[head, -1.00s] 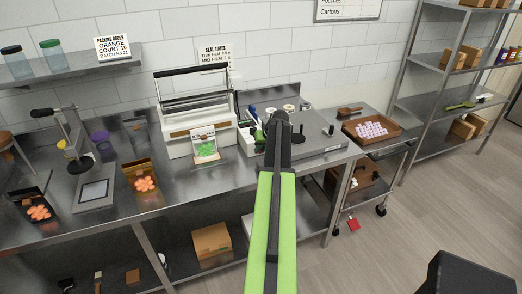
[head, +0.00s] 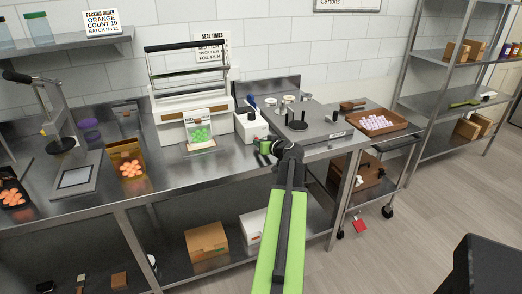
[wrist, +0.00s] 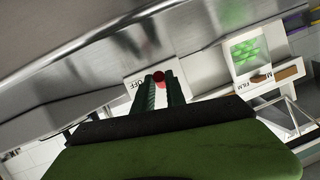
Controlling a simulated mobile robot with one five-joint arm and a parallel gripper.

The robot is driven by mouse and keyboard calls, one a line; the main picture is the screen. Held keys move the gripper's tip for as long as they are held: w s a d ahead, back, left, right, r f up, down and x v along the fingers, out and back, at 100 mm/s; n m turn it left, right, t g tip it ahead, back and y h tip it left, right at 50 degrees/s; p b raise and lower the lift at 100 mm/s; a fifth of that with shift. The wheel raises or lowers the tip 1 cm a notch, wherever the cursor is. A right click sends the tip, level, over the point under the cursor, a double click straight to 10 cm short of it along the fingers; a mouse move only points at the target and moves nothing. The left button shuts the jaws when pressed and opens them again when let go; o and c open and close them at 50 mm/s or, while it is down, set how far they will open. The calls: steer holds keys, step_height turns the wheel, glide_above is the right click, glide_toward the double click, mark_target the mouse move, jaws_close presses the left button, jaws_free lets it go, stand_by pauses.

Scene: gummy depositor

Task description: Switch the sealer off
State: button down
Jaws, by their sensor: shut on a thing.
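The sealer (head: 190,112) is a white machine with a raised black-handled frame, standing at the back of the steel bench. A small white box (head: 250,128) stands just to its right. In the wrist view a white panel marked OFF (wrist: 128,82) lies beside my fingertips. My gripper (head: 264,149) is at the front of the white box, near the bench edge. In the wrist view my gripper (wrist: 160,92) is shut on a small dark red knob (wrist: 158,77) at its fingertips. The knob's base is hidden by the fingers.
A pouch of green gummies (head: 200,132) stands against the sealer's front. A grey plate with black posts (head: 308,128) is right of the white box. A brown tray (head: 375,124) sits on a cart. The bench front between the pouch and my gripper is clear.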

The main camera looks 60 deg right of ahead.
steer(key=shift+d+f+t+h+b, duration=0.1)
steer(key=shift+t+h+b, duration=0.2)
steer(key=shift+b, duration=0.15)
steer(key=c, duration=1.4)
jaws_free()
steer(key=shift+o, duration=0.2)
